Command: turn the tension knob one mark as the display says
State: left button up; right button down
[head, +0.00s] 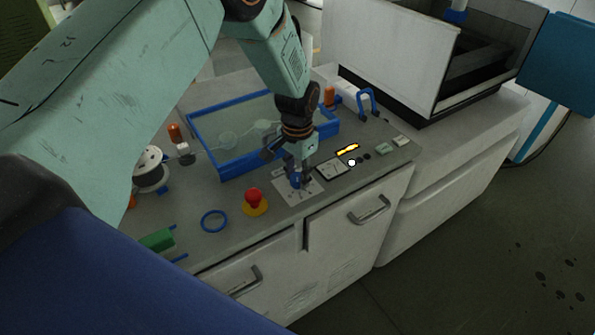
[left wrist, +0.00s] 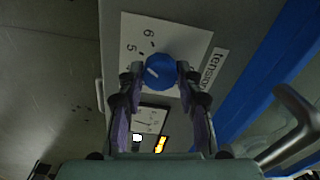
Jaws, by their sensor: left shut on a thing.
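The tension knob (left wrist: 161,71) is blue and round with a white pointer line on it. It sits on a white scale plate (left wrist: 190,32) with black ticks; the figures 5 and 6 and the word "tension" can be read. Which tick the pointer meets is hard to tell. My left gripper (left wrist: 156,78) has its fingers on either side of the knob and is shut on it. In the head view my left gripper (head: 298,180) comes down from above and mostly hides the knob. A framed gauge (head: 331,168) with a needle lies beside the plate. My right gripper is out of view.
A red mushroom button (head: 254,199) on a yellow base and a blue ring (head: 214,221) lie left of the plate. A blue-framed tank (head: 205,146) stands behind. A yellow lit strip (head: 347,149) and small buttons are to the right. A wire spool (head: 151,169) stands left.

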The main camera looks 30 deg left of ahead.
aim_at(297, 177)
pick_arm(q)
jog(key=shift+n, duration=1.1)
jog(key=o, duration=1.2)
jog(key=shift+c, duration=0.2)
notch_tip(297, 177, up, 12)
